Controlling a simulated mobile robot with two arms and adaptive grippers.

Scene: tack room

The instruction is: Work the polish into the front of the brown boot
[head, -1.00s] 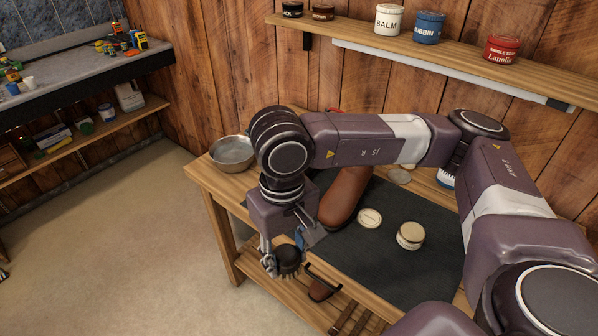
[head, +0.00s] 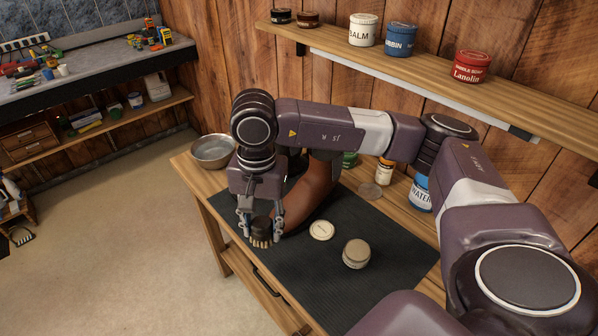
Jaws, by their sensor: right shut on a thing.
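The brown boot (head: 307,196) is on the dark mat (head: 320,279) on the wooden bench, partly hidden behind my right arm and gripper. My right gripper (head: 261,228) points down, shut on a small round brush (head: 261,232) with a dark top and pale bristles facing down. The brush is low over the mat's left part, close by the lower left end of the boot; I cannot tell whether it touches the boot or the mat. A round tin (head: 356,254) and a pale lid (head: 321,230) are right of the boot. My left gripper is not in view.
A metal bowl (head: 212,152) sits at the bench's left back corner. A water container (head: 420,193) and small jars (head: 384,172) stand along the back. A shelf (head: 430,76) with several tins hangs above. The mat's front part is clear.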

